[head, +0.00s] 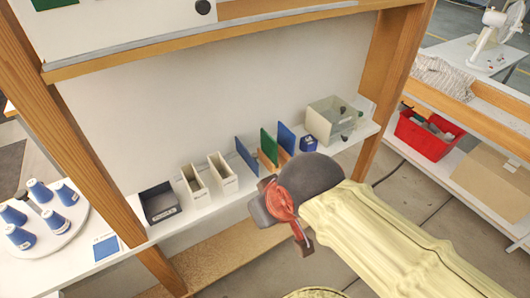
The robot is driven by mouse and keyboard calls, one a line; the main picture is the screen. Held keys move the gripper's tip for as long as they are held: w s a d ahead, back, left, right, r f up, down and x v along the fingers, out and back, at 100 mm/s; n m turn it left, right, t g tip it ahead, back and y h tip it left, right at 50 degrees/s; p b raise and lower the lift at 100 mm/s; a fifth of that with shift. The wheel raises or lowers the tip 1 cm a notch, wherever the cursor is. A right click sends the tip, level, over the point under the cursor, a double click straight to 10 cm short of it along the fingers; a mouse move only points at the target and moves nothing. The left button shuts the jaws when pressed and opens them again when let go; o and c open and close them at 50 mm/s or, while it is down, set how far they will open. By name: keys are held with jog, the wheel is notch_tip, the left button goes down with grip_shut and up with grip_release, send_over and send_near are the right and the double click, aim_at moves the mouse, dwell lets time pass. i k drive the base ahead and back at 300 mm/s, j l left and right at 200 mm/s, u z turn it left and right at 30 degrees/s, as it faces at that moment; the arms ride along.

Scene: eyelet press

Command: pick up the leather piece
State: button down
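I cannot make out a leather piece for certain in the head view. My gripper (300,232), red with a dark tip, shows at the end of my arm in its pale yellow cover. It points down in front of the white shelf (215,212), with a dark grey rounded part of my arm behind it. Its fingers are small and partly hidden, so I cannot tell whether they are open or shut. I see nothing clearly held in it.
The shelf holds a dark bin (160,203), two cream holders (222,174), upright blue and green panels (268,147), a small blue box (308,143) and a clear box (331,119). Wooden posts frame it. Blue cones (39,191) stand left; a red crate (428,134) sits right.

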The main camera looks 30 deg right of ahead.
aim_at(269, 146)
jog(key=i+l+z, duration=0.2)
jog(key=i+z, duration=0.2)
jog(key=i+l+z, duration=0.15)
jog(key=i+z, duration=0.6)
jog(key=k, duration=0.1)
